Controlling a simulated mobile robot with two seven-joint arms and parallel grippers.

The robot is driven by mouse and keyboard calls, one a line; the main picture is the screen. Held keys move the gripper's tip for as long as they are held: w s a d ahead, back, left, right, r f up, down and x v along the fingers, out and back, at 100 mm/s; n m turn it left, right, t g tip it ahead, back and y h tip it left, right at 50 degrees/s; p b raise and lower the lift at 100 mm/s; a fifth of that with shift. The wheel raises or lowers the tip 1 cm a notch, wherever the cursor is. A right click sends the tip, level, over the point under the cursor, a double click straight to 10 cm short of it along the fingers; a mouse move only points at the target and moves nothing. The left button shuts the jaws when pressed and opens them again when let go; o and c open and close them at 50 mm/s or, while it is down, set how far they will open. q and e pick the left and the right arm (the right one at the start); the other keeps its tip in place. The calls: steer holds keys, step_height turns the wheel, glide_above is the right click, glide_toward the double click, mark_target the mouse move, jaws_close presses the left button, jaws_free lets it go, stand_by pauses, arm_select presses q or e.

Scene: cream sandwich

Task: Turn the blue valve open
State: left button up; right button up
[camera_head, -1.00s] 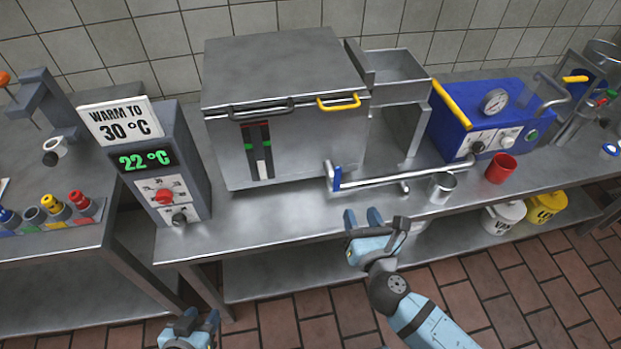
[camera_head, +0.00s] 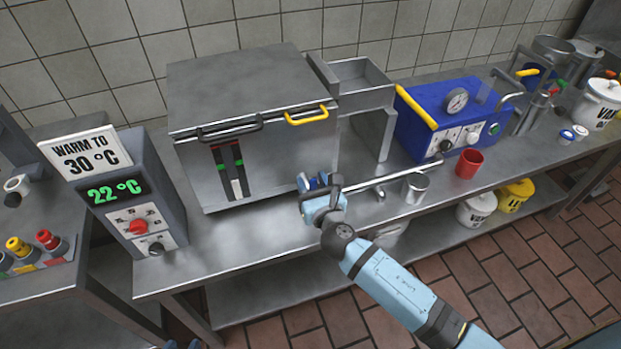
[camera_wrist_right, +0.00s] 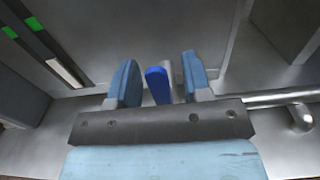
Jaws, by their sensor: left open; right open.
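The blue valve handle (camera_wrist_right: 158,85) stands between the two open fingers of my right gripper (camera_wrist_right: 158,80) in the right wrist view. It is nearer the left finger, and I cannot tell if it touches. In the head view my right gripper (camera_head: 317,183) is at the left end of the steel outlet pipe (camera_head: 372,183), in front of the metal tank (camera_head: 270,170), and mostly covers the valve. Only the fingertips of my left gripper (camera_head: 183,345) show at the bottom edge; it is open and away from the valve.
A steel cup (camera_head: 415,188) stands by the pipe's right end, with a red cup (camera_head: 468,164) farther right. A blue gauge unit (camera_head: 415,128) stands behind them. A control box (camera_head: 160,195) reading 22 °C stands left. The bench front (camera_head: 235,235) is clear.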

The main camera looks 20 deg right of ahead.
steer(key=shift+w, duration=0.55)
jaws_close()
